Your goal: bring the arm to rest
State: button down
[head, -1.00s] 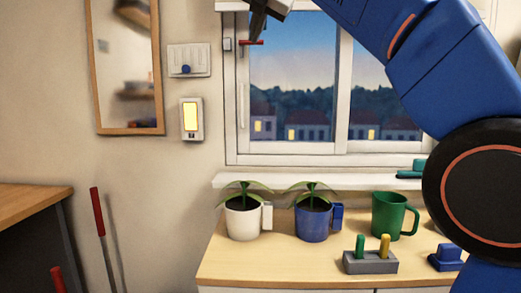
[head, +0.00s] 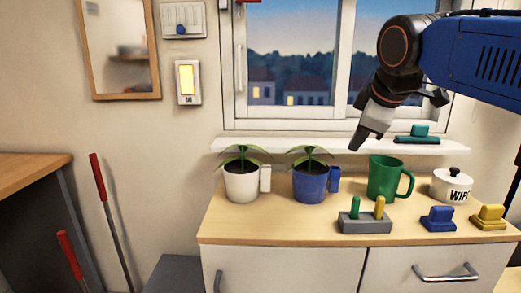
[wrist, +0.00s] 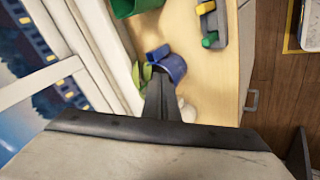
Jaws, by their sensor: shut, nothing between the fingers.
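My gripper (head: 362,137) hangs from my blue arm at the right of the head view, pointing down and slightly left. Its fingers are shut with nothing between them. It is in front of the window sill, above and a little left of the green mug (head: 387,177), touching nothing that I can see. In the wrist view the closed fingertips (wrist: 161,88) overlap the blue pot (wrist: 172,66) and partly hide the white pot beyond.
The cabinet top (head: 270,225) holds a white pot (head: 242,184), a blue pot (head: 310,184), a grey block with pegs (head: 365,224), blue and yellow blocks and a white lidded pot (head: 452,186). A teal item (head: 418,135) lies on the sill (head: 290,146). Red-handled tools (head: 98,178) stand left.

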jog(key=s+d+f+m+g, duration=0.1)
jog(key=s+f+m, duration=0.3)
jog(key=f, duration=0.5)
jog(key=s+d+f+m+g, duration=0.1)
jog(key=s+d+f+m, duration=0.2)
jog(key=s+f, duration=0.6)
jog(key=s+d+f+m, duration=0.2)
jog(key=s+f+m, duration=0.3)
jog(key=f, duration=0.6)
jog(key=shift+s+d+f+m+g, duration=0.15)
jog(key=shift+s+d+m+g, duration=0.2)
jog(key=shift+s, duration=0.5)
